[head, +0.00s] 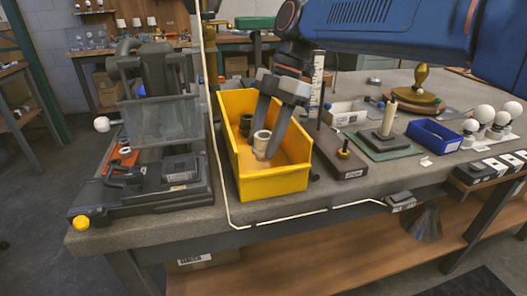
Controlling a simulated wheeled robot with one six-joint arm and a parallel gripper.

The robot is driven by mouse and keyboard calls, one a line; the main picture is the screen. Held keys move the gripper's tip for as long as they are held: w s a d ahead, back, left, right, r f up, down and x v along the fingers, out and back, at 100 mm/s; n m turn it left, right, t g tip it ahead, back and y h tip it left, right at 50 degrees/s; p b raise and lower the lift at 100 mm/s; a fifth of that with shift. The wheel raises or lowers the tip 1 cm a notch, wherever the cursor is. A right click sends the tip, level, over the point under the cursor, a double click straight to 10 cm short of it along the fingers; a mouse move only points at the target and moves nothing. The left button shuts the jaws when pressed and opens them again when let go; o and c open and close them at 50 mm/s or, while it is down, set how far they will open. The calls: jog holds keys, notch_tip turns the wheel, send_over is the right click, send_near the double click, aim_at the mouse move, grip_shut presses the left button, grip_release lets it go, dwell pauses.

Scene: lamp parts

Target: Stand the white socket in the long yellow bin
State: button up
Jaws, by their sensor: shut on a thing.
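The white socket (262,136) is inside the long yellow bin (272,187), toward its near half. It looks upright, with its round open end up. My gripper (261,148) reaches down into the bin from above, and its two grey fingers are shut on the socket, one on each side. The fingers hide part of the socket's sides. I cannot tell whether its bottom touches the bin floor.
A dark socket-like part (245,121) is in the bin behind the white one. A grey machine (160,120) stands left of the bin. To the right are a dark block with a peg (343,160), a green mat (380,151), a blue bin (433,136) and white bulbs (484,113).

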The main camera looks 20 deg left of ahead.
jog(key=shift+f, duration=1.8)
jog(key=shift+f, duration=0.15)
jog(key=o, duration=1.2)
jog(key=v, duration=1.2)
jog(key=shift+s+r, duration=0.1)
jog(key=shift+r, duration=0.1)
